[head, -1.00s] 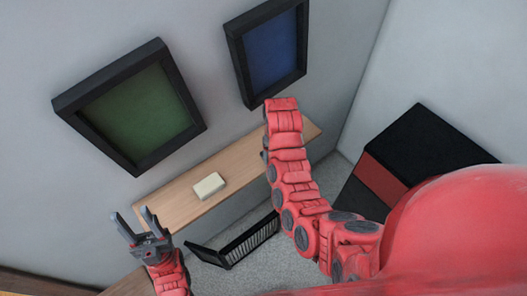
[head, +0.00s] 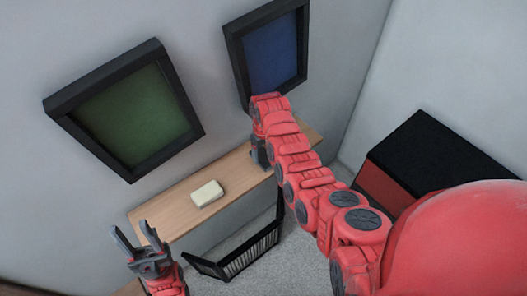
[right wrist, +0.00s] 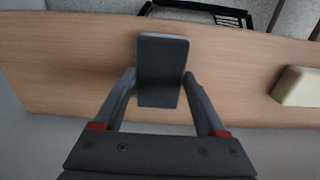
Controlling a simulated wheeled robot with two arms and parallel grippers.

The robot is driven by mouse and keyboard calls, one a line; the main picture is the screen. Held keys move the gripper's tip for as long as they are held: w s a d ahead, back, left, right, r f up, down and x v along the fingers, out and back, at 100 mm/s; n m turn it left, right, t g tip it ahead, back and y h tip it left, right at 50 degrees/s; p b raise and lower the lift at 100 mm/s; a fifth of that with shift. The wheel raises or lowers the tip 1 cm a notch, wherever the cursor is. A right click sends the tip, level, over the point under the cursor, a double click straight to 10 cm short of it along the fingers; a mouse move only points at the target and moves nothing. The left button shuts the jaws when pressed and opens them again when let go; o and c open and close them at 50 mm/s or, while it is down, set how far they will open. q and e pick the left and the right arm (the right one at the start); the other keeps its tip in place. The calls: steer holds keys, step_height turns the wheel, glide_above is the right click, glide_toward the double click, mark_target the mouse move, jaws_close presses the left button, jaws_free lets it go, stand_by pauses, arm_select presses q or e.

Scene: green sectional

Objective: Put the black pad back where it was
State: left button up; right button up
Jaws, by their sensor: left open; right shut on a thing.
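The black pad (right wrist: 161,65) is between the two fingers of my right gripper (right wrist: 160,80) in the right wrist view. It is held over the wooden shelf (right wrist: 60,55); I cannot tell whether it touches the wood. In the head view my right gripper (head: 259,152) points down at the right part of the shelf (head: 160,216), partly behind my own arm, and the pad cannot be made out. My left gripper (head: 132,233) is open and empty at the lower left, near the shelf's left end.
A cream block (head: 207,194) lies on the shelf, left of my right gripper in the head view. A black rack (head: 245,258) stands below the shelf. Green (head: 132,112) and blue (head: 272,52) framed panels hang above. A black-and-red box (head: 430,150) stands at the right.

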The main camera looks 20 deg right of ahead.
mark_target(263, 156)
steer(key=shift+f, duration=0.1)
steer(key=o, duration=1.1)
steer(key=shift+o, duration=0.2)
steer(key=shift+w+r+b, duration=0.15)
steer(key=shift+r+b, duration=0.2)
steer(key=shift+r, duration=0.25)
step_height(263, 156, up, 5)
steer(key=shift+f+b, duration=0.15)
steer(key=shift+b, duration=0.75)
step_height(263, 156, up, 6)
steer(key=p, duration=0.4)
